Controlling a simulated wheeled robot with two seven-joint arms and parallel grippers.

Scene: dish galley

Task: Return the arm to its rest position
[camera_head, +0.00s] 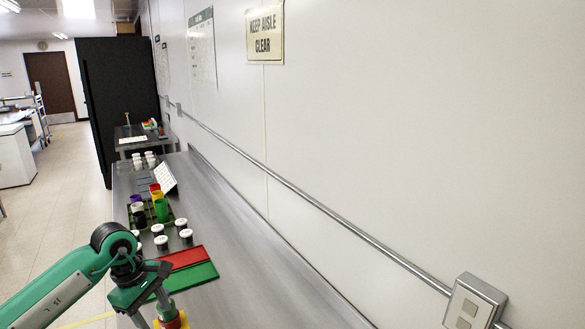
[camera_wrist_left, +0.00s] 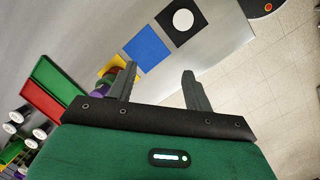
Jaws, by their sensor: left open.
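My left arm (camera_head: 75,278) comes in from the left in the head view, bent at a dark joint above the bench edge. My left gripper (camera_wrist_left: 160,74) is open in the left wrist view, with nothing between its fingers. In the head view its fingers are mostly hidden or cut off at the bottom edge. A yellow item (camera_wrist_left: 113,65) and a purple item (camera_wrist_left: 100,90) lie beside and partly behind the left-hand finger. My right gripper is in neither view.
The steel bench (camera_head: 262,290) runs along the wall. A red mat (camera_head: 184,258) and a green mat (camera_head: 197,277) lie near the arm, with black-and-white jars (camera_head: 161,242) and coloured cups (camera_head: 161,210) beyond. A blue square (camera_wrist_left: 147,47) and a black square (camera_wrist_left: 171,30) lie past the fingers.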

